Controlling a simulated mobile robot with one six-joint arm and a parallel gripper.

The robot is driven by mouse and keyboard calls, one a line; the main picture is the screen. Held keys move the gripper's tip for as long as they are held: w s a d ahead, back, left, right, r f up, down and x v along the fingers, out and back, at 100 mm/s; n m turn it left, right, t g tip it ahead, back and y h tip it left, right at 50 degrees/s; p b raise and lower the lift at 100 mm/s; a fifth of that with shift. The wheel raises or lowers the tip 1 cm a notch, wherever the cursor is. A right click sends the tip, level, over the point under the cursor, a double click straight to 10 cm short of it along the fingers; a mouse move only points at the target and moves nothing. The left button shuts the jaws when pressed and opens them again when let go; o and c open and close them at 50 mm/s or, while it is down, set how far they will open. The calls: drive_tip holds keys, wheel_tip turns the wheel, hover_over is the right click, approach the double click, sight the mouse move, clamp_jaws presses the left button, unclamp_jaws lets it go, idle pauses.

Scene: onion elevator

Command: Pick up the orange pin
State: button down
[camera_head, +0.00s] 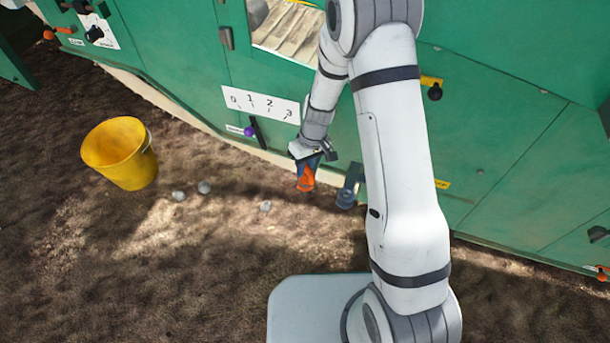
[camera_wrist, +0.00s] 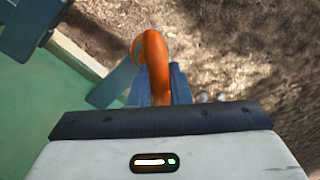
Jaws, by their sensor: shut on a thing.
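The orange pin (camera_wrist: 155,58) stands out in front of my gripper in the wrist view, with a curved, hook-like top. In the head view the orange pin (camera_head: 306,179) hangs at the end of my arm, close to the green machine's lower wall. My gripper (camera_head: 306,163) is shut on the pin. In the wrist view my gripper (camera_wrist: 158,88) shows dark blue fingers around the pin's lower part, partly hidden by the wrist housing. The pin appears above the soil; I cannot tell whether it touches anything else.
A green machine wall (camera_head: 190,60) runs behind my arm. A white scale plate (camera_head: 262,104) with a purple-knobbed lever (camera_head: 250,131) is on it. A blue-grey bracket (camera_head: 348,186) sticks out right of my gripper.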

wheel_tip(320, 180, up, 10)
drive_tip(key=p, duration=0.4)
idle(0.3)
drive_tip(key=shift+s, duration=0.1)
